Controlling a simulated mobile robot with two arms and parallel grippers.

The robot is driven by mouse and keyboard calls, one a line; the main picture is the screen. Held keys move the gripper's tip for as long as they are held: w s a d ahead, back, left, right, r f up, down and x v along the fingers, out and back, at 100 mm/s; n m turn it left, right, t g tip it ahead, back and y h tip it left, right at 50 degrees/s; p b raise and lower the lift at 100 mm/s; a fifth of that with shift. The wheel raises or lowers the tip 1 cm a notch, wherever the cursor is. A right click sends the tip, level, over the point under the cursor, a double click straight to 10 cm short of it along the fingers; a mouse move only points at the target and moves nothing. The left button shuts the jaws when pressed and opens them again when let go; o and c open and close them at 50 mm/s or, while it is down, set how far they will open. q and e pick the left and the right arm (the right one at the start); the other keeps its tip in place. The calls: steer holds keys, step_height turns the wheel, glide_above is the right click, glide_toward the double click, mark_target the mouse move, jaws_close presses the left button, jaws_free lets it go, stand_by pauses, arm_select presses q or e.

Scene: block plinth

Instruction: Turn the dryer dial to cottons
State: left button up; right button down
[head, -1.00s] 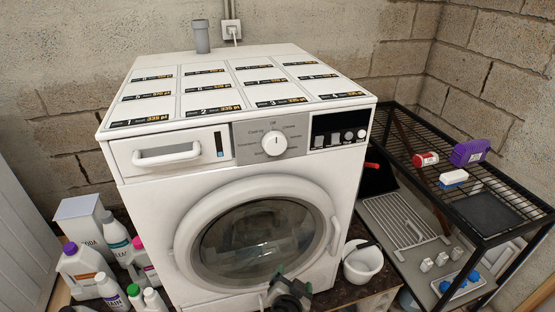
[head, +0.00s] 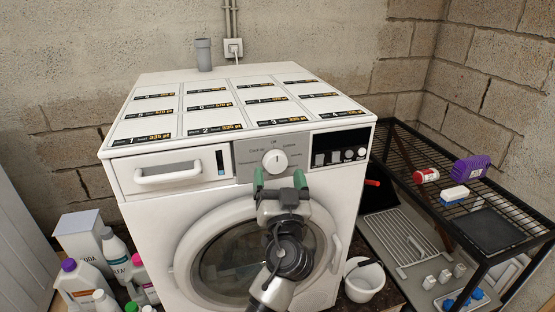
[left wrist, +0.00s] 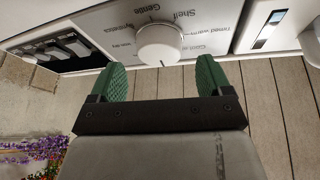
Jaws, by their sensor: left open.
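The dryer (head: 180,225) is a white front-loading machine. Its white round dial (head: 275,161) sits on a grey panel, with the pointer mark near the top and words printed around it. My left gripper (head: 280,178) is open, just below and in front of the dial in the head view. In the left wrist view the dial (left wrist: 159,44) appears upside down, beyond the two green fingertips (left wrist: 158,75) and between their lines, apart from them. "Shelf", "Gentle", "Synthetics" and "Timed warm" can be read there; part of the lettering is cut off. My right gripper is not in view.
A drawer handle (head: 168,177) lies left of the dial and a dark display with buttons (head: 339,147) right of it. A black wire rack (head: 432,165) stands at the right. Bottles (head: 82,281) crowd the floor at the left.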

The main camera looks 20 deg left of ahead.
mark_target(276, 162)
arm_select(q)
steer(key=shift+p+x, duration=0.35)
steer(key=shift+x, duration=1)
steer(key=c, duration=0.9)
steer(key=shift+m, duration=0.4)
